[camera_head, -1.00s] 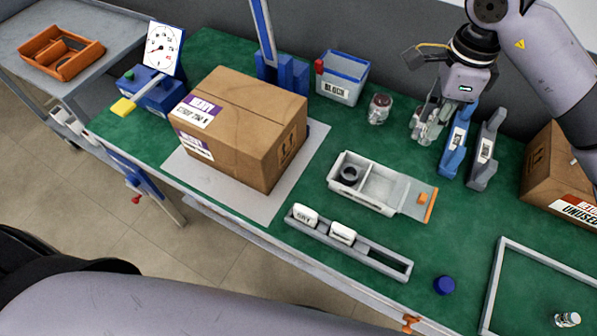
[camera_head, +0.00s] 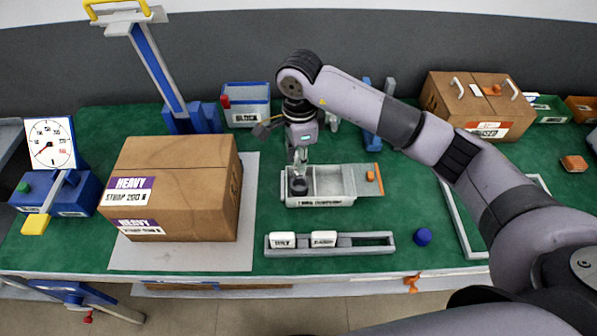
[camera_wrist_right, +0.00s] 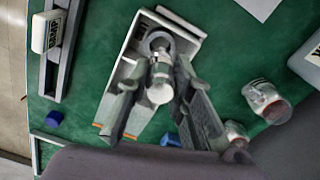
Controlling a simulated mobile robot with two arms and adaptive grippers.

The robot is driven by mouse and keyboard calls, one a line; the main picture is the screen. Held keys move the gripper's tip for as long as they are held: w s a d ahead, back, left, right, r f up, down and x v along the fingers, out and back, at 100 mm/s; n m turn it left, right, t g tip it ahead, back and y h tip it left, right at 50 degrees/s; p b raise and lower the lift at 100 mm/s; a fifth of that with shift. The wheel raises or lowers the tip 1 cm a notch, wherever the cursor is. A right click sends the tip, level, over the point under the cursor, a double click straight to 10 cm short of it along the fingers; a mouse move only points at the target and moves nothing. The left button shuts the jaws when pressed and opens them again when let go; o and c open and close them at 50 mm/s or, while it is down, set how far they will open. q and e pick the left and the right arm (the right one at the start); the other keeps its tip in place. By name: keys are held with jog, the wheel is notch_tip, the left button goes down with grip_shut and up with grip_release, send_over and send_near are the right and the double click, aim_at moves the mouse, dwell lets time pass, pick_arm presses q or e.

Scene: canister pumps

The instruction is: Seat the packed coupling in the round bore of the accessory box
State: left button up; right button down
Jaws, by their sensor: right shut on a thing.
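The white accessory box (camera_head: 335,199) lies on the green bench, with an orange tab (camera_head: 370,177) at its right end. It also shows in the right wrist view (camera_wrist_right: 112,75), where its grey round bore (camera_wrist_right: 157,38) lies just beyond my fingertips. My right gripper (camera_head: 299,172) is over the box's left compartment. In the right wrist view my right gripper (camera_wrist_right: 158,76) is shut on a small silvery coupling (camera_wrist_right: 159,90), held between the fingers in line with the bore. I cannot tell whether the coupling touches the bore. My left gripper is out of view.
A large cardboard box (camera_head: 170,185) stands left on a grey mat (camera_head: 180,257). A grey rail (camera_head: 365,249) with two white blocks lies in front of the accessory box, beside a blue cap (camera_head: 422,236). A blue bin (camera_head: 247,103) stands behind. Jars (camera_wrist_right: 268,102) show in the wrist view.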

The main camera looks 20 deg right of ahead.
aim_at(299, 176)
notch_tip(299, 176, down, 3)
jog(key=shift+r, duration=0.15)
notch_tip(299, 176, down, 4)
jog(key=shift+p, duration=0.5)
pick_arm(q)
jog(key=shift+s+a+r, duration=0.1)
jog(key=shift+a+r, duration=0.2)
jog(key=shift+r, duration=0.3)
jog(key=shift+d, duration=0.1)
pick_arm(e)
jog(key=shift+f, duration=0.25)
jog(key=c, duration=1.7)
grip_release()
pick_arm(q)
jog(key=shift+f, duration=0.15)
